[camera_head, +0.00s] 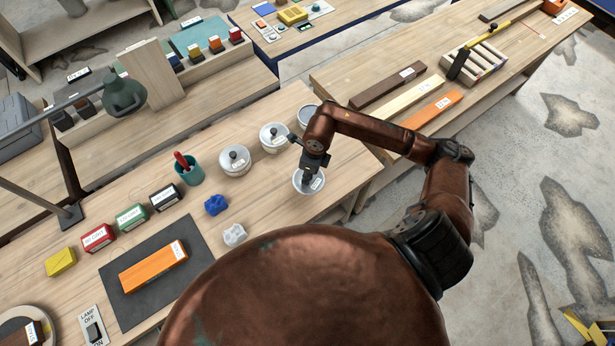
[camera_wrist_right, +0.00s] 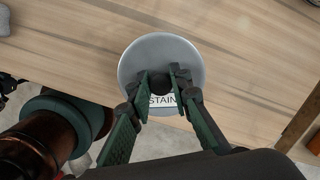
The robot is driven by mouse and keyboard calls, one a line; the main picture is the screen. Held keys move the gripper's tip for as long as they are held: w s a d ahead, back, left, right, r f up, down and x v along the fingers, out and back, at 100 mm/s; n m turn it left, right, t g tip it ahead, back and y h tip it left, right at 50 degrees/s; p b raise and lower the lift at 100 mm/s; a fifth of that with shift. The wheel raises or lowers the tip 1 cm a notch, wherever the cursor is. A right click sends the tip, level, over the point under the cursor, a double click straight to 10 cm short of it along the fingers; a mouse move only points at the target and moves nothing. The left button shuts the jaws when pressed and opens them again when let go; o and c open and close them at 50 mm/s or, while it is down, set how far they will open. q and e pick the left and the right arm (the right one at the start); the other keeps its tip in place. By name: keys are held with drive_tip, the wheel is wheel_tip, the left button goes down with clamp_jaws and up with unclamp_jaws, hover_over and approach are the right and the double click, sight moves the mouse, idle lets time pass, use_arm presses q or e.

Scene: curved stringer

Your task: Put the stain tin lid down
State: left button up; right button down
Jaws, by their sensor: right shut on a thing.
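The stain tin lid (camera_head: 300,186) is a round pale grey disc near the table's front right edge. In the right wrist view the lid (camera_wrist_right: 135,68) shows a white label reading STAIN and a dark knob. My right gripper (camera_head: 311,170) is shut on the knob from above; its fingers (camera_wrist_right: 164,84) stand on either side of it. I cannot tell whether the lid touches the table or hangs just above it. A grey tin (camera_head: 305,111) behind my right arm looks open, partly hidden by the arm. My left gripper is not in view.
Two lidded tins (camera_head: 234,160) (camera_head: 273,137) stand left of the arm. A blue crumpled cloth (camera_head: 216,205) and a whitish lump (camera_head: 235,234) lie on the worktable (camera_head: 270,195). A teal cup (camera_head: 189,170) stands further left. Bare wood lies around the lid; the table edge is close.

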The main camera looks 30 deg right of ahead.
drive_tip(key=shift+w+d+f, duration=0.25)
drive_tip(key=shift+w+f, duration=0.35)
drive_tip(key=shift+f, duration=0.2)
drive_tip(key=shift+w+d+f, duration=0.1)
drive_tip(key=shift+f, duration=1.5)
drive_tip(key=shift+f, duration=0.15)
drive_tip(key=c, duration=1.8)
unclamp_jaws()
drive_tip(key=shift+o, duration=0.2)
wheel_tip(320, 180, up, 12)
drive_tip(key=s, duration=0.1)
drive_tip(key=shift+d, duration=0.4)
